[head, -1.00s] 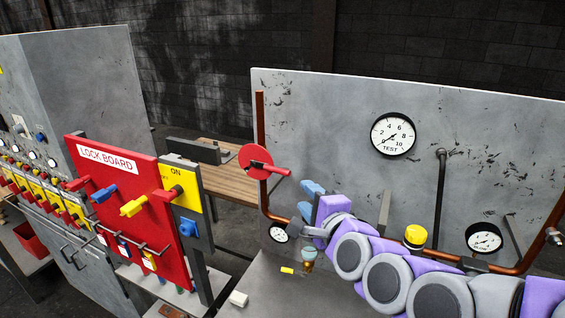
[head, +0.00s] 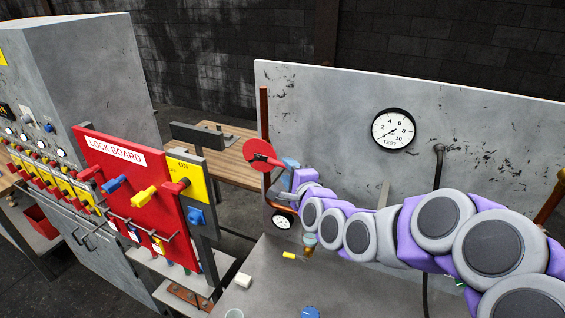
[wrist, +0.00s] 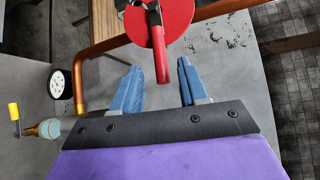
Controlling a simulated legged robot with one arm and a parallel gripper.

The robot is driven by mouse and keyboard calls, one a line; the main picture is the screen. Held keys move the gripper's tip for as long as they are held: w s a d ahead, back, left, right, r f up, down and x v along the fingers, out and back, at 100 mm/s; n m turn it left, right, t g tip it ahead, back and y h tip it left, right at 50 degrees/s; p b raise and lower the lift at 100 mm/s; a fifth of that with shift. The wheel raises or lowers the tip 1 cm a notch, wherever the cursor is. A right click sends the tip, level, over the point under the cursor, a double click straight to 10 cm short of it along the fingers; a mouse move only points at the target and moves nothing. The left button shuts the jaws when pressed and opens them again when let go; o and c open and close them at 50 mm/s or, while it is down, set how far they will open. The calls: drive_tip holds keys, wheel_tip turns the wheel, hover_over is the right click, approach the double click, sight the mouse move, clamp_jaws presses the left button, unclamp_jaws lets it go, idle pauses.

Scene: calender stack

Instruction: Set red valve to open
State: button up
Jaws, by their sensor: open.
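The red valve is a round red disc (head: 259,154) with a red lever handle on the copper pipe at the left of the grey panel. In the wrist view the disc (wrist: 172,20) is at the top, and its red handle (wrist: 160,52) points down toward my gripper. My gripper (wrist: 157,75) is open, with blue fingers apart. The handle's tip shows between the two fingertips in the picture; I see no contact. In the head view my gripper (head: 284,170) is just right of the valve, and my arm hides part of the handle and pipe.
A gauge marked TEST (head: 393,130) is on the grey panel (head: 330,110). A small gauge (head: 282,221) sits below the valve. The red lock board (head: 130,190) stands to the left. A yellow-handled fitting (wrist: 15,113) is at the wrist view's left.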

sight(280, 165)
drive_tip(key=x, duration=0.5)
drive_tip(key=shift+s+a, duration=0.25)
drive_tip(key=shift+a, duration=0.15)
drive_tip(key=shift+w, duration=0.25)
drive_tip(key=shift+d, duration=0.15)
drive_tip(key=shift+d, duration=0.15)
drive_tip(key=shift+f, duration=0.1)
clamp_jaws()
